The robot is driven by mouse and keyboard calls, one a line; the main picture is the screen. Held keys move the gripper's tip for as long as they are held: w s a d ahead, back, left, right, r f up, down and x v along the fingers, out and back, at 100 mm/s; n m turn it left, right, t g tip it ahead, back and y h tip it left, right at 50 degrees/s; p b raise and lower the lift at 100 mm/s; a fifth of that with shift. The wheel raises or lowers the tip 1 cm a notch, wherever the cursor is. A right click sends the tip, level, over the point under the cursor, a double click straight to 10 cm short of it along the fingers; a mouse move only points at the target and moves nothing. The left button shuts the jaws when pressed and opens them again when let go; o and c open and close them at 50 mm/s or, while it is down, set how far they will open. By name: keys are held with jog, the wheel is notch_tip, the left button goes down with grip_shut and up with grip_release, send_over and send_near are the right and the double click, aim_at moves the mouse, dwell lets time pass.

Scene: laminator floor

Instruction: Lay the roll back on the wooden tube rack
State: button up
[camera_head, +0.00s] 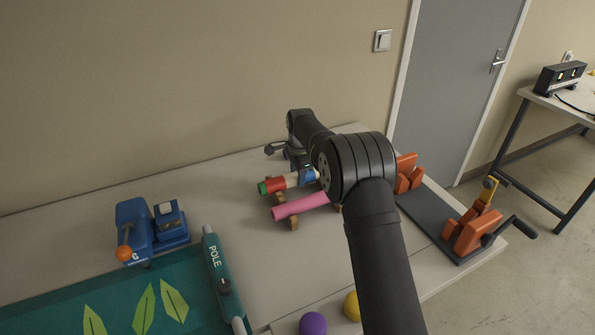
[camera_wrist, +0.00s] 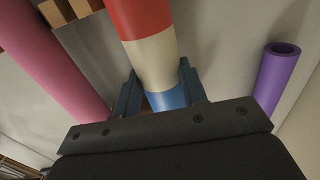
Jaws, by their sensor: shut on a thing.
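A striped roll with red, white and blue bands and a green end (camera_head: 274,185) is held by my gripper (camera_wrist: 158,72). The wrist view shows its red and white part (camera_wrist: 150,45) between the two blue fingers, shut around it near the blue band. The wooden tube rack (camera_head: 293,223) lies under a pink roll (camera_head: 300,206), which also shows in the wrist view (camera_wrist: 50,55). The striped roll is beside the pink one, behind it, over or close to the rack's back part. I cannot tell whether it touches the wood.
A purple tube (camera_wrist: 275,80) is to the right in the wrist view. A blue device (camera_head: 145,228) and a green POLE banner (camera_head: 215,265) are at left. An orange clamp stand (camera_head: 470,230) is at right. Purple (camera_head: 313,323) and yellow (camera_head: 352,306) round things are at the front.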

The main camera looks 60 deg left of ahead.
jog(key=o, duration=1.1)
jog(key=shift+o, duration=0.2)
notch_tip(320, 180, up, 17)
jog(key=d, duration=0.1)
jog(key=shift+d+r, duration=0.15)
jog(key=shift+d, duration=0.25)
jog(key=f, duration=0.5)
jog(key=a+f, duration=0.1)
jog(key=f, duration=1.1)
jog(key=shift+a+f, duration=0.1)
jog(key=shift+a, duration=0.3)
jog(key=shift+r, duration=0.3)
